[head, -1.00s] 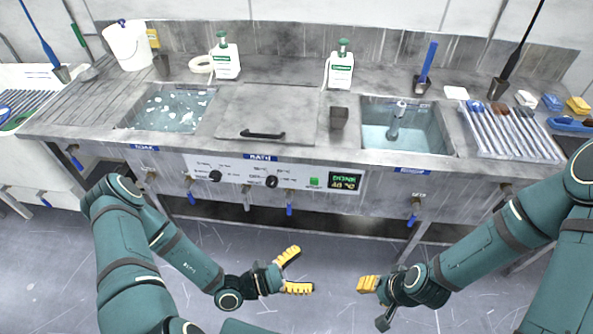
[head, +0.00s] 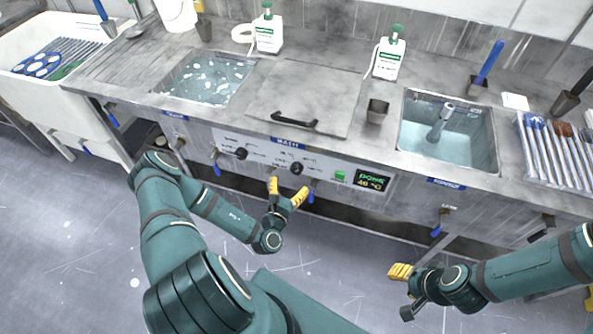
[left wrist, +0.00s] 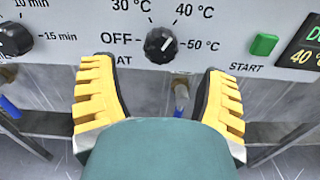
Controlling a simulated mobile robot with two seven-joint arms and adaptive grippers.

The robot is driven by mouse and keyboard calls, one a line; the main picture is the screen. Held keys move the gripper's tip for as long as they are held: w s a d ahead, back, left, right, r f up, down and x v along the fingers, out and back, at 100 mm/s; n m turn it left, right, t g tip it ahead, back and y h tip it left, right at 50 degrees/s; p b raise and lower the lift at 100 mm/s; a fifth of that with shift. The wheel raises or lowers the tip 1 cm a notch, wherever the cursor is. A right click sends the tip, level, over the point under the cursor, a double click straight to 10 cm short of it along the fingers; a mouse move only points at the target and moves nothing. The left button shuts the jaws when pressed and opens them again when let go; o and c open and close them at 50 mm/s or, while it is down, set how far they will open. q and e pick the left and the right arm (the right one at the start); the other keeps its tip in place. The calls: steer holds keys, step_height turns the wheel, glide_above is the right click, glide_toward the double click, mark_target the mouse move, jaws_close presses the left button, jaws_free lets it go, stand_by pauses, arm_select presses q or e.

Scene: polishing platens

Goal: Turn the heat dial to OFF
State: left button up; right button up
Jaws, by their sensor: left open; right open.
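The heat dial (head: 297,168) is a black round knob on the white control panel of the bath. In the left wrist view the dial (left wrist: 160,45) has OFF at its left, 30 °C and 40 °C above and 50 °C at its right. Its white mark appears to point up and right, towards 40 °C. My left gripper (head: 287,190) is open and empty just in front of and below the dial. Its yellow fingers (left wrist: 160,98) stand apart on either side below the knob, not touching it. My right gripper (head: 399,271) is open and empty, away from the counter.
A timer dial (head: 241,153) sits left of the heat dial. A green START button (head: 340,176) and a display (head: 372,181) reading DONE and 40 °C are to the right. Blue-handled taps (head: 217,168) hang below the panel. The closed bath lid (head: 310,90) lies above.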

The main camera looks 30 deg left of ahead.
mark_target(295, 172)
arm_select(q)
steer(key=shift+b+x, duration=0.35)
steer(key=shift+x, duration=2.85)
steer(key=shift+d, duration=0.1)
steer(key=c, duration=1.2)
